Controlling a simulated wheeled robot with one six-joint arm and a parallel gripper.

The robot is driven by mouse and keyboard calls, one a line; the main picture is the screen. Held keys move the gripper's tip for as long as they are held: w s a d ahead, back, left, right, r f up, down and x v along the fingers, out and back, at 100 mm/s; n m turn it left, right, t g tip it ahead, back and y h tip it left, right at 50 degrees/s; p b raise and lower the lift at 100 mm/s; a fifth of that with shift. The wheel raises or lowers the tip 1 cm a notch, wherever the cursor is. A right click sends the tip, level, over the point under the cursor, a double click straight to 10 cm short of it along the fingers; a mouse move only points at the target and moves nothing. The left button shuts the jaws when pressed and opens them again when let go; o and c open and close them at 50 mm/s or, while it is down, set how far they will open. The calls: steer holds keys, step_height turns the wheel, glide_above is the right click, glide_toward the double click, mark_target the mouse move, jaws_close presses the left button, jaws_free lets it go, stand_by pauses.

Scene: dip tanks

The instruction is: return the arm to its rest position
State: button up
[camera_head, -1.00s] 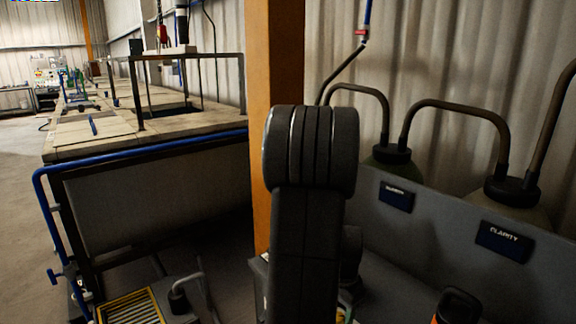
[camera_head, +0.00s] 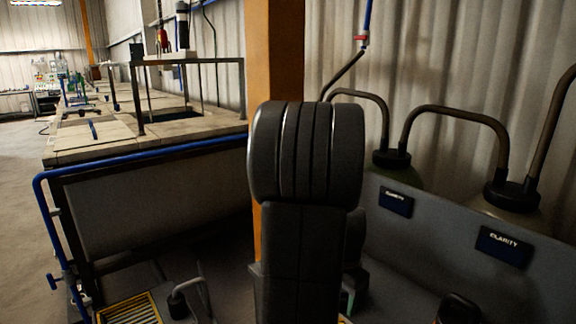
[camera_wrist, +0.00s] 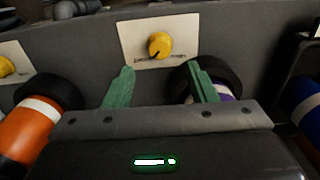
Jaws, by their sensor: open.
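My gripper (camera_wrist: 162,90) shows in the wrist view with its two green fingers apart, open and with nothing between the tips. Beyond the fingertips is a yellow knob (camera_wrist: 159,45) on a pale plate (camera_wrist: 133,41) fixed to a dark grey panel (camera_wrist: 228,37). In the head view my dark arm stands upright in the middle of the picture and hides part of an orange post (camera_head: 272,55). The gripper itself cannot be made out in that view.
An orange bottle with a white band (camera_wrist: 32,125) lies left of my gripper. A blue object (camera_wrist: 305,104) is at the right edge. In the head view, a long tank (camera_head: 150,195) with blue pipe stands left, and a grey panel (camera_head: 440,245) with hoses right.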

step_height(320, 180, down, 7)
steer(key=shift+f, duration=0.2)
steer(key=n, duration=0.9)
steer(key=n+p, duration=0.1)
steer(key=n, duration=0.3)
steer(key=shift+n, duration=0.3)
steer(key=shift+n+p, duration=0.35)
steer(key=shift+n, duration=1.85)
